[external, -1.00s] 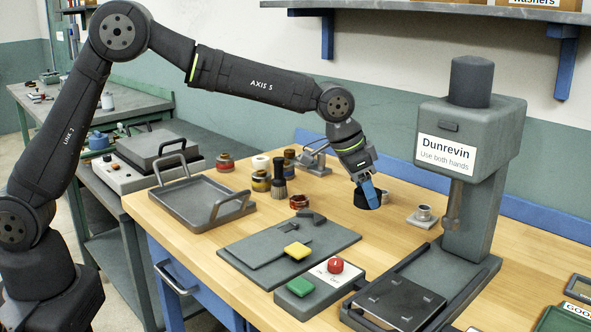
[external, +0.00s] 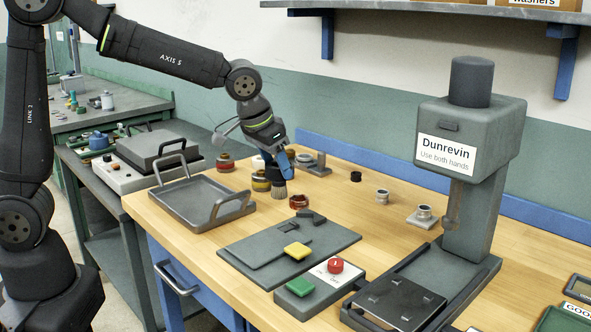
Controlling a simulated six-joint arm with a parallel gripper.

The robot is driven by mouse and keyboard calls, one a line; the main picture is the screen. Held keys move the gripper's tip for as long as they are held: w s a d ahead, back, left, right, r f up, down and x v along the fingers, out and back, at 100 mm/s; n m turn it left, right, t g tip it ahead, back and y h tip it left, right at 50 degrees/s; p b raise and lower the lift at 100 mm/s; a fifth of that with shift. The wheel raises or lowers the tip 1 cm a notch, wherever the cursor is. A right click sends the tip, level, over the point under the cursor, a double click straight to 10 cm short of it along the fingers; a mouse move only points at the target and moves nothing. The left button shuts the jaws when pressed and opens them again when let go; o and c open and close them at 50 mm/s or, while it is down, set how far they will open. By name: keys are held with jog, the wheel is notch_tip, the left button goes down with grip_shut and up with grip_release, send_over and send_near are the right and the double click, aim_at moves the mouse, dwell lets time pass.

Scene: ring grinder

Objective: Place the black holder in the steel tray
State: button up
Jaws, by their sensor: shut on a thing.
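The steel tray (external: 192,203) is an empty shallow grey tray with two raised handles, at the left of the wooden bench. My gripper (external: 285,166) is over the back middle of the bench, to the right of the tray. It is shut on the black holder (external: 274,174), a dark round piece mostly hidden by the blue fingers and hard to tell apart from the brush behind or below it. The gripper is tilted and pointing down.
A clamp (external: 318,166), a small black piece (external: 356,176) and a metal ring (external: 382,195) are to the right. The grey press (external: 470,170) stands at the right.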

jog(key=a+f+n+t, duration=0.15)
jog(key=a+n, duration=0.25)
jog(key=a, duration=1.4)
jog(key=y, duration=0.1)
send_over(202, 202)
jog(key=s, duration=0.1)
jog(key=f, duration=0.4)
jog(key=a+f, duration=0.1)
jog(key=f, duration=0.2)
jog(key=shift+s+f, duration=0.1)
jog(key=shift+g, duration=0.25)
jog(key=shift+d+f, duration=0.1)
jog(key=shift+f, duration=1.9)
jog(key=shift+f, duration=0.15)
jog(key=o, duration=1)
jog(key=v, duration=1.2)
